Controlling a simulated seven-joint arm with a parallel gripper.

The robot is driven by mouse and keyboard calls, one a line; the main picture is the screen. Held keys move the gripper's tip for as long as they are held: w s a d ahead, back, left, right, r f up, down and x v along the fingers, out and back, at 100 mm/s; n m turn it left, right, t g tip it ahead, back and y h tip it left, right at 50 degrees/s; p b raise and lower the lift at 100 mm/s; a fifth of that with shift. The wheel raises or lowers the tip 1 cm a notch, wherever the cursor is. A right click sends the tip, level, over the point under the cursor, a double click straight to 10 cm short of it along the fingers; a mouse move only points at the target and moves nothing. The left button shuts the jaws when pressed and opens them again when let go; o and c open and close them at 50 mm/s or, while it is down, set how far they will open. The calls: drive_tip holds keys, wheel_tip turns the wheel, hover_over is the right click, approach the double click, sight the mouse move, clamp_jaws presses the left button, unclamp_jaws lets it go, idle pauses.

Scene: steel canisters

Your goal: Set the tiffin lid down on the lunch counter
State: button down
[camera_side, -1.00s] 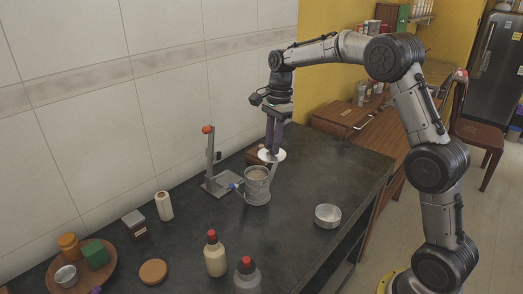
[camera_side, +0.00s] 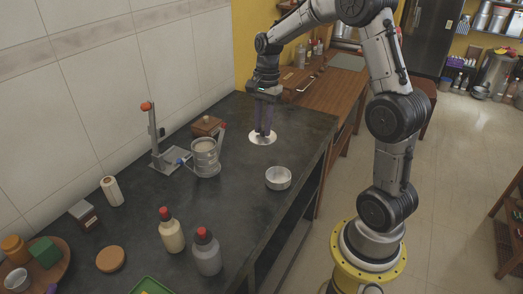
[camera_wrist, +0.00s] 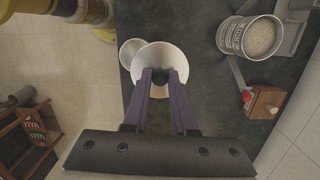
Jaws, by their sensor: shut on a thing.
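The tiffin lid (camera_side: 257,140) is a round white disc over the far right part of the dark lunch counter (camera_side: 215,220). My gripper (camera_side: 263,132) points down and is shut on it near its middle. In the wrist view my gripper (camera_wrist: 164,76) has its purple fingers over the lid (camera_wrist: 150,56), which partly covers a bowl behind it. I cannot tell whether the lid touches the counter. The open steel canister (camera_side: 205,158) stands to the left of the lid; in the wrist view the canister (camera_wrist: 250,37) is full of pale grain.
A small steel bowl (camera_side: 278,178) stands near the lid, toward the counter's front edge. A metal stand with a red knob (camera_side: 155,140) and a wooden box (camera_side: 208,126) are by the wall. Two red-capped bottles (camera_side: 171,235) stand nearer.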

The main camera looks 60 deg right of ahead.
drive_tip(key=s+d+f+m, duration=0.2)
drive_tip(key=s+d, duration=0.2)
drive_tip(key=s, duration=0.1)
drive_tip(key=w+d+f, duration=0.2)
drive_tip(key=w+f, duration=0.1)
drive_tip(key=w+d+f, duration=0.3)
drive_tip(key=w, duration=0.1)
drive_tip(key=w+d+f, duration=0.3)
drive_tip(key=w, duration=0.1)
drive_tip(key=shift+f, duration=0.15)
drive_tip(key=shift+w+d+f, duration=0.25)
drive_tip(key=shift+w+f, duration=0.05)
drive_tip(key=shift+f, duration=1.65)
drive_tip(key=shift+f, duration=0.1)
drive_tip(key=c, duration=0.7)
unclamp_jaws()
